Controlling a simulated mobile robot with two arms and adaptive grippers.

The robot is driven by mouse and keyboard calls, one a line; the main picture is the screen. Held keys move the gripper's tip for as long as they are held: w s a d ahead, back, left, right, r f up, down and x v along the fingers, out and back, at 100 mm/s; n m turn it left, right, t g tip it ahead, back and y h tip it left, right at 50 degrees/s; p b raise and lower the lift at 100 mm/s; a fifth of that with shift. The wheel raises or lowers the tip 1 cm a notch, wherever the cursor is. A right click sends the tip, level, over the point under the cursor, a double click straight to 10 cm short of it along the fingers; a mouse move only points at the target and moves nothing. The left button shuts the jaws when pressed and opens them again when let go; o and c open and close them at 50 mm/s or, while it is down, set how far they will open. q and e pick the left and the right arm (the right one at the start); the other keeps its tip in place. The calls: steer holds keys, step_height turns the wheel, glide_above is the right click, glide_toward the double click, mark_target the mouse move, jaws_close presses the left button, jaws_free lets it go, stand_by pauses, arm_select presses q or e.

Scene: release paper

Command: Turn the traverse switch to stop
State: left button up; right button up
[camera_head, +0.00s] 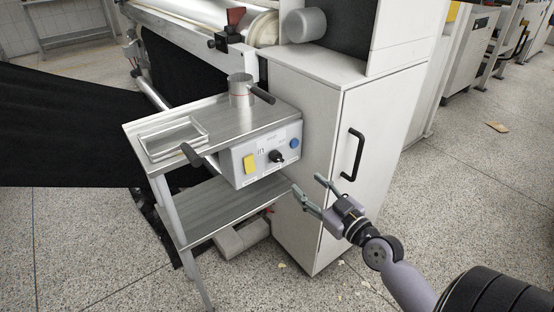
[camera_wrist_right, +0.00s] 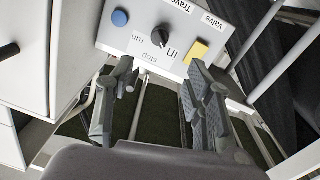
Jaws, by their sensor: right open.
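The traverse switch is a black rotary knob (camera_head: 276,156) on the front of a grey control box (camera_head: 237,168). In the right wrist view the knob (camera_wrist_right: 159,37) is at the top middle, with printed words "stop" and "run" beside it. I cannot tell surely which word it points to. A yellow block (camera_head: 249,163) and a blue button (camera_head: 295,143) flank it. My right gripper (camera_head: 308,186) is open and empty, apart from the box, below and to the right of the knob, fingers toward it. My left gripper is not in view.
A white cabinet (camera_head: 318,140) with a black handle (camera_head: 352,154) stands close right. Black fabric (camera_head: 60,125) stretches left. The floor at right is mostly clear.

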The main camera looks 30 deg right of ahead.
mark_target(280, 160)
steer(key=w, duration=1.2)
steer(key=shift+w+a+p, duration=0.15)
steer(key=shift+w+p, duration=0.15)
steer(key=shift+w, duration=0.1)
steer(key=shift+w+f, duration=0.1)
steer(key=shift+w, duration=0.35)
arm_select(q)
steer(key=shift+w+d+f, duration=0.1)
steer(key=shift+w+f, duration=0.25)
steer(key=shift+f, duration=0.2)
arm_select(e)
steer(key=shift+c, duration=0.5)
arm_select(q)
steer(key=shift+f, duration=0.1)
arm_select(e)
jaws_close()
